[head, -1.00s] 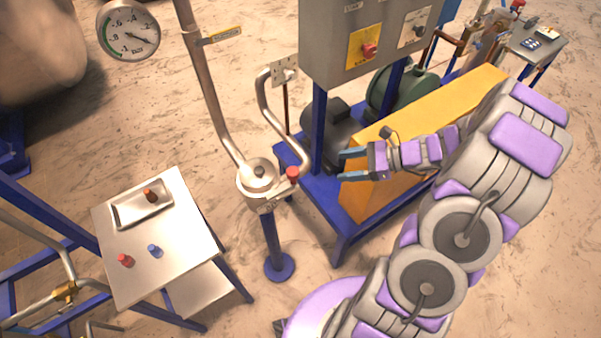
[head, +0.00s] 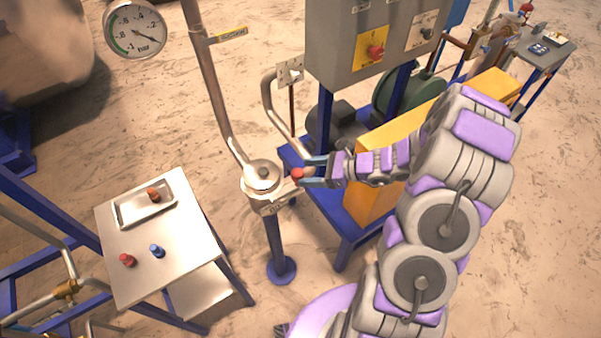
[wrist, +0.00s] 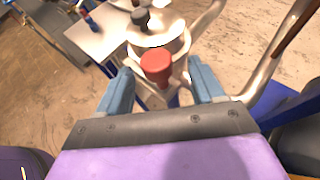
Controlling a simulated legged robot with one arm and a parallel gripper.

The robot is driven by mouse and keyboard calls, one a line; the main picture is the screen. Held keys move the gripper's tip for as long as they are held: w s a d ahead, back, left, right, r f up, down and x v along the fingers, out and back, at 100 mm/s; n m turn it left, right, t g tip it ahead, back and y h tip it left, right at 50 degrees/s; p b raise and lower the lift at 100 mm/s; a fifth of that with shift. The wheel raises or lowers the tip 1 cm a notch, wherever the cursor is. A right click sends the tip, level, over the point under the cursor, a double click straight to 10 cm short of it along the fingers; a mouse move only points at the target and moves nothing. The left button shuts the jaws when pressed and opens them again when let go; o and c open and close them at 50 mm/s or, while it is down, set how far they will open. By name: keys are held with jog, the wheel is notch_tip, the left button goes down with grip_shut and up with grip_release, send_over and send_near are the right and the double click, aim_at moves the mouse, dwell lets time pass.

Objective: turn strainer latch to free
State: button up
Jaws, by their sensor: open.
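The strainer (head: 262,178) is a round silver pot with a dark knob on its lid, on a blue post between pipes. Its latch has a red knob (head: 297,174) on the right side. My gripper (head: 309,171) is open, with its blue fingers pointing left and the red knob at their tips. In the wrist view the red knob (wrist: 156,66) appears between the two open fingers (wrist: 158,90), a little ahead of them. I cannot tell whether either finger touches it.
A steel table (head: 187,245) at the left holds a tray (head: 130,215) and small red and blue knobbed parts. A grey control box (head: 345,65) stands behind my gripper. A pressure gauge (head: 135,28) is at upper left. A bent pipe (head: 272,105) rises close behind the knob.

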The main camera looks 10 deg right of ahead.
aim_at(300, 173)
jog(key=x, duration=0.4)
jog(key=shift+s+a+r, duration=0.1)
jog(key=shift+a+r, duration=0.05)
jog(key=shift+a, duration=0.35)
jog(key=shift+d, duration=0.6)
jog(key=shift+c, duration=1)
jog(key=shift+s+a, duration=0.1)
jog(key=shift+a, duration=0.2)
jog(key=c, duration=0.5)
grip_shut()
